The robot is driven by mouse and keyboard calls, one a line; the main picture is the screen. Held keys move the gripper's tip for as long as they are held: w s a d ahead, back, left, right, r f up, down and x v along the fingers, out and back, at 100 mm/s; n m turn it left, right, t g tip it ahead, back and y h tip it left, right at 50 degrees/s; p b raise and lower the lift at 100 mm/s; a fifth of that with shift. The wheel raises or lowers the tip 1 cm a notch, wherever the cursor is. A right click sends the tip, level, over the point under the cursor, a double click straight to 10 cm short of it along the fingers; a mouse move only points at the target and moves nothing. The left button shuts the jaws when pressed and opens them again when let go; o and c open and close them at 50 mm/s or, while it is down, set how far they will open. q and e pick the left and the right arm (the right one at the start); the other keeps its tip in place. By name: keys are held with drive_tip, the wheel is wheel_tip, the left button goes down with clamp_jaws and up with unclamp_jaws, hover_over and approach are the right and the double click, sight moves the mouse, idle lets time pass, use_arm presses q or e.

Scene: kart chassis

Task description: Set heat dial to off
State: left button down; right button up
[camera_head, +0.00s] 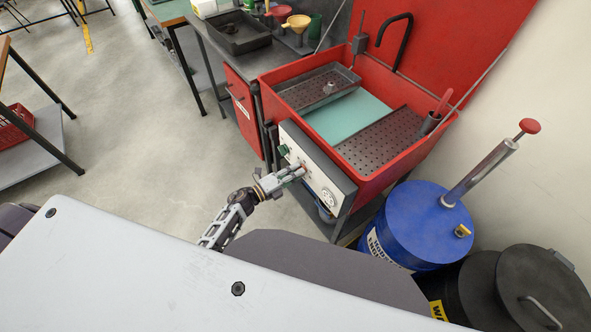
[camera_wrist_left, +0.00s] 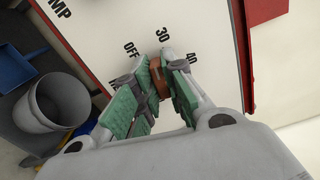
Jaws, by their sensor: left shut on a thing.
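The heat dial is an orange-brown knob (camera_wrist_left: 159,80) on the white control panel (camera_wrist_left: 200,28), with the labels OFF, 30 and 40 around it in the left wrist view. In the head view, the panel (camera_head: 323,181) is on the front of the red wash basin, and my fingers mostly cover the dial. My left gripper (camera_head: 301,171) reaches the panel from the left. Its green-padded fingers (camera_wrist_left: 160,92) are closed on the two sides of the dial. Where the dial's pointer stands is hidden. My right gripper is not in view.
The red basin (camera_head: 402,183) holds perforated trays. A blue drum (camera_head: 415,222) with a pump and dark bins (camera_head: 545,285) stand to the right. A workbench (camera_head: 215,48) with a black tray is behind. The left wrist view shows a grey bucket (camera_wrist_left: 58,102).

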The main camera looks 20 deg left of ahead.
use_arm(q)
drive_tip(key=shift+f+n+p, duration=0.2)
drive_tip(key=shift+n+p, duration=1.3)
drive_tip(key=shift+n, duration=2.1)
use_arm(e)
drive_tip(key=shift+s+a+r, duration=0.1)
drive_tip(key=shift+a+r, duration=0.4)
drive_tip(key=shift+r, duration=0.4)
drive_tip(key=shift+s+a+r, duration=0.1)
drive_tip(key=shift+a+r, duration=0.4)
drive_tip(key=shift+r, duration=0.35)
use_arm(q)
drive_tip(key=c, duration=1.5)
unclamp_jaws()
drive_tip(key=shift+v, duration=6)
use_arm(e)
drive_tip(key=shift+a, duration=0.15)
